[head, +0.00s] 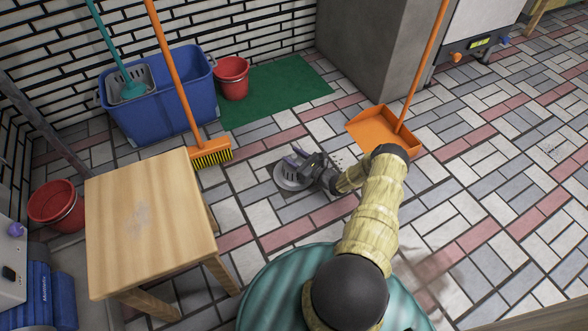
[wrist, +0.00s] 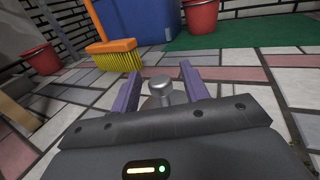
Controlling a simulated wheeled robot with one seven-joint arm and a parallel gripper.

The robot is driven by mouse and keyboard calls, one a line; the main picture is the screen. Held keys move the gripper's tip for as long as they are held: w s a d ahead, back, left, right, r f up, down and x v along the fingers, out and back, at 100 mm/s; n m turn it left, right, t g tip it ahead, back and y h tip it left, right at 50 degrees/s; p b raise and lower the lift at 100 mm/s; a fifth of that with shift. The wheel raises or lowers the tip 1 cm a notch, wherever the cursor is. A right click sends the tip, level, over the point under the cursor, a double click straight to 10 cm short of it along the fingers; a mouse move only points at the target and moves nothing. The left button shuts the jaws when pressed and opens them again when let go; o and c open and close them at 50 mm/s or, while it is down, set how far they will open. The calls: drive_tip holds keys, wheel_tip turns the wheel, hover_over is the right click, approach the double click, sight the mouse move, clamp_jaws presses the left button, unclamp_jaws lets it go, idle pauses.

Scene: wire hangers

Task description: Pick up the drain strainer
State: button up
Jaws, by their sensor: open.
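The drain strainer (head: 286,181) is a round grey metal piece with slots, lying on the tiled floor near the middle of the head view. In the wrist view its rounded metal knob (wrist: 159,84) stands up between my two purple fingers. My gripper (head: 296,156) is open, low over the strainer, with one finger on each side of the knob. A gap shows between the knob and each finger. The gripper hides part of the strainer's right side, and its base is mostly hidden in the wrist view.
A wooden stool (head: 150,215) stands to the left. An orange broom (head: 211,150), a blue mop bucket (head: 165,118), a red bucket (head: 232,80) and a green mat (head: 285,90) are behind. An orange dustpan (head: 375,125) lies right of the gripper.

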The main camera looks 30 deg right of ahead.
clamp_jaws()
drive_tip(key=shift+r, duration=0.1)
wheel_tip(320, 180, up, 10)
drive_tip(key=p, duration=0.7)
idle(0.4)
